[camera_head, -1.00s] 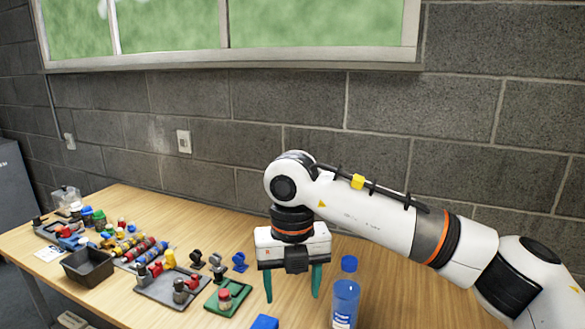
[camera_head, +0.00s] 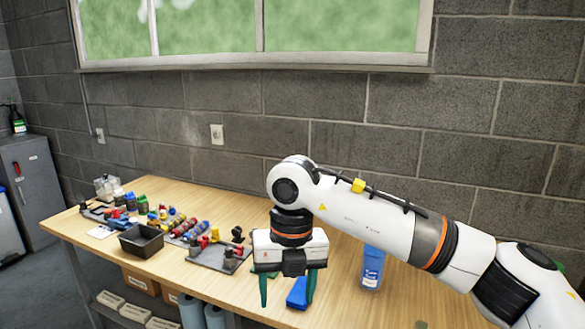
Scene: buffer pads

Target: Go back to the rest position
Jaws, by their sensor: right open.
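My right gripper (camera_head: 287,288) hangs down at the middle of the view. Its two green fingers are apart, and nothing shows held between them. It is in front of the wooden table (camera_head: 215,292). A blue block (camera_head: 298,293) shows behind and between the fingers, partly hidden by one of them. The green pad is mostly hidden behind the gripper. My right arm comes in from the right. My left gripper is not in view.
A black bin (camera_head: 141,241), a grey tray (camera_head: 208,257) and several small coloured parts are at the left. A grey cabinet (camera_head: 29,186) stands beyond the table.

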